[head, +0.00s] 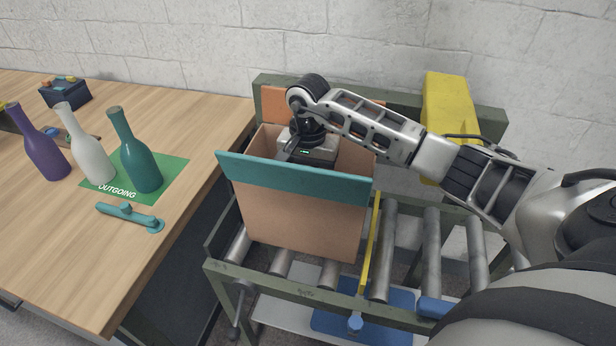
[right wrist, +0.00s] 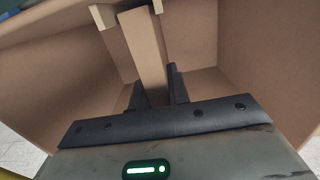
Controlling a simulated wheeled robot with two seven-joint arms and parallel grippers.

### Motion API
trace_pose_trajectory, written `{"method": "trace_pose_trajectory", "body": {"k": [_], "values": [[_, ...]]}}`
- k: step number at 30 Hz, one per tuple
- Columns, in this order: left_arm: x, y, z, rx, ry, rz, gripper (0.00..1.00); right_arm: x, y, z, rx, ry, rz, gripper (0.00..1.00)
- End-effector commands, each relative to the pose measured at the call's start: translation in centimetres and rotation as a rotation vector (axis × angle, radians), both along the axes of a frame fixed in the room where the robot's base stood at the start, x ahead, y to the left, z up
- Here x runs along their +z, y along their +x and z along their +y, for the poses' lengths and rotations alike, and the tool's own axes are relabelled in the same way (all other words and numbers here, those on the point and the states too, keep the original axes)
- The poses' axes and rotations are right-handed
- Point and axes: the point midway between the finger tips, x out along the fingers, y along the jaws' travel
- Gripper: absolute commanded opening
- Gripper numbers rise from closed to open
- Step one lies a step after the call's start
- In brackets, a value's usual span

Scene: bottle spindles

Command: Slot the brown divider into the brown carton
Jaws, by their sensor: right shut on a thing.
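The brown carton (head: 300,220) stands on the roller conveyor, with a teal flap (head: 290,178) folded along its near edge and an orange flap (head: 258,104) at the back. My right gripper (head: 306,150) is at the carton's open mouth, partly behind the teal flap. In the right wrist view, my right gripper's fingers (right wrist: 155,92) are shut on the brown divider (right wrist: 145,50), with the carton's inner walls (right wrist: 245,50) around it. The divider is hidden in the head view, and I cannot tell how deep it sits. My left gripper is not in view.
A wooden table (head: 60,230) to the left holds a purple bottle (head: 42,148), a white bottle (head: 88,150) and a teal bottle (head: 138,155) by the green OUTGOING mat (head: 178,175). A yellow guide (head: 370,245) stands right of the carton. A yellow box (head: 447,110) is behind.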

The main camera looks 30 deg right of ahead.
Motion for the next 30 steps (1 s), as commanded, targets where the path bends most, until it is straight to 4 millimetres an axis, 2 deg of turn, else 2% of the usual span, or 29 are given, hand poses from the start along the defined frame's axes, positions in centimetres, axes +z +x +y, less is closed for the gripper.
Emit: {"method": "trace_pose_trajectory", "body": {"k": [29,30], "values": [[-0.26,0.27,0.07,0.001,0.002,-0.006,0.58,0.22,0.04,0.09,-0.003,-0.004,-0.007,0.0],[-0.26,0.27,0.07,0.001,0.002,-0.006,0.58,0.22,0.04,0.1,-0.003,-0.003,-0.007,0.23]]}}
